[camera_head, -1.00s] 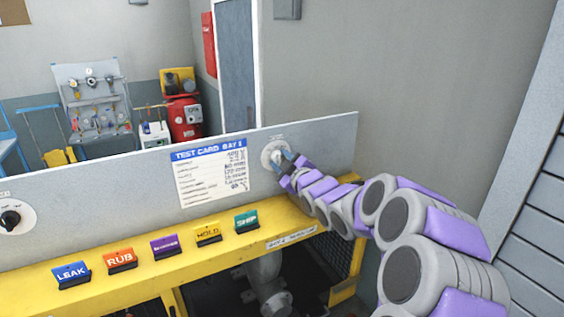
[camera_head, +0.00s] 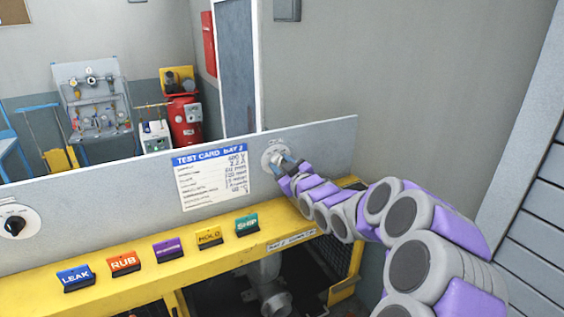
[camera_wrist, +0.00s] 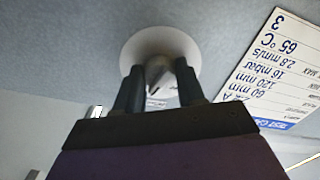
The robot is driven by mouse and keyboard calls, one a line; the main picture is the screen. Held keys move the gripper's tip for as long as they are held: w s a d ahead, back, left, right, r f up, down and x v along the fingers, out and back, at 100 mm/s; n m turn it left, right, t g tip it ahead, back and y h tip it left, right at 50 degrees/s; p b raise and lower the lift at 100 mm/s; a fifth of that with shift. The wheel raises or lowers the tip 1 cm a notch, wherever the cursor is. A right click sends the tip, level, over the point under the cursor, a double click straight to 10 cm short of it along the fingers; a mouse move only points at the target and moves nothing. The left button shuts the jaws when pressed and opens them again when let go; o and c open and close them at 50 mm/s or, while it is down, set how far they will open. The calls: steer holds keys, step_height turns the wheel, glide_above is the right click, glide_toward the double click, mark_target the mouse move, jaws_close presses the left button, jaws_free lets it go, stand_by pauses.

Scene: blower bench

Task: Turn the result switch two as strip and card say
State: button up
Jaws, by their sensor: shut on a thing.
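A switch with a round pale plate (camera_head: 274,152) sits on the right part of the grey panel (camera_head: 330,140). My gripper (camera_head: 283,165) is at this switch, its fingers shut on the grey knob (camera_wrist: 157,72) in front of the plate. The knob's pointing direction and the plate's markings are largely hidden. The test card (camera_head: 211,177), with a blue header, is on the panel left of the switch. In the wrist view, the card (camera_wrist: 275,65) is upside down, with 65 °C, 2.8 mm/s and 16 mbar readable. I cannot identify a strip with certainty.
Another switch with a black knob (camera_head: 14,226) is at the panel's far left. Coloured tags, including LEAK (camera_head: 76,277), RUB (camera_head: 124,263), HOLD (camera_head: 209,237) and SHIP (camera_head: 247,225), stand along the yellow ledge (camera_head: 40,298) below. A wall is close on the right.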

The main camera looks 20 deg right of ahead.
steer(key=m+p, duration=0.1)
steer(key=m, duration=0.3)
steer(key=shift+r+m+p, duration=0.15)
steer(key=shift+m+p, duration=0.15)
steer(key=shift+p, duration=0.05)
stand_by(0.4)
steer(key=o, duration=1)
steer(key=shift+o, duration=0.2)
steer(key=s+b, duration=0.3)
steer(key=s, duration=1.4)
steer(key=shift+s+d, duration=0.15)
steer(key=shift+d, duration=0.25)
